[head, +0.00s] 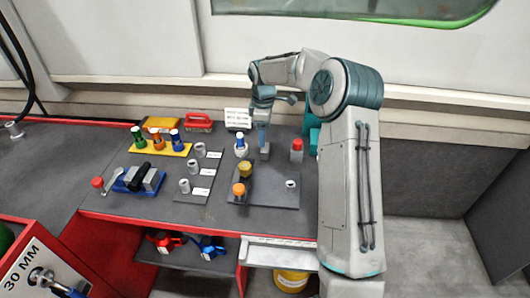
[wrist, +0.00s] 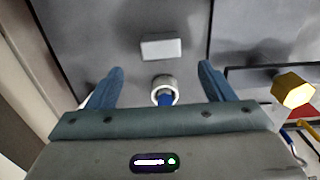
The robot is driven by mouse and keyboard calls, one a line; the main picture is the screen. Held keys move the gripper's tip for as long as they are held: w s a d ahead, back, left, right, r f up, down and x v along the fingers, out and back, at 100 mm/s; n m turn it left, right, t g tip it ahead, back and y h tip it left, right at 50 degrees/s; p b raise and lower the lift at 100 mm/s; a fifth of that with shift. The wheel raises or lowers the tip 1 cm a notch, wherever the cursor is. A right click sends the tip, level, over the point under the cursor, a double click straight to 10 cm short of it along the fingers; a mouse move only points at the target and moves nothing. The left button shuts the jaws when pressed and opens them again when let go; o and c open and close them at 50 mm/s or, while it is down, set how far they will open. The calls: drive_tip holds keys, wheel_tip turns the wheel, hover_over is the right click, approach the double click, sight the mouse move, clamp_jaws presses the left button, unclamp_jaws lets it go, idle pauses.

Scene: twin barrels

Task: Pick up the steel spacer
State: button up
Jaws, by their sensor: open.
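A small grey rectangular block (head: 264,154) stands on the dark bench at the back; it shows pale in the wrist view (wrist: 160,49), just beyond my fingers. It may be the steel spacer, but a small steel ring-like piece (head: 290,185) lies nearer, and I cannot tell for certain which is the spacer. My gripper (head: 263,138) is above the grey block in the head view. In the wrist view my gripper (wrist: 160,80) is open, with a round metal piece with a blue part (wrist: 165,88) showing between its fingers. Nothing is held.
A blue-topped white piece (head: 240,147) stands left of the block, and a red-topped piece (head: 297,149) right of it. Nearer are a yellow piece (head: 245,169), also in the wrist view (wrist: 293,90), and an orange one (head: 239,189). Several steel cylinders (head: 194,168) stand left.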

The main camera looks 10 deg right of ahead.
sight(264, 151)
wheel_tip(264, 151, down, 8)
drive_tip(key=shift+s+d+r, duration=0.15)
drive_tip(key=shift+r, duration=0.2)
drive_tip(key=c, duration=1.4)
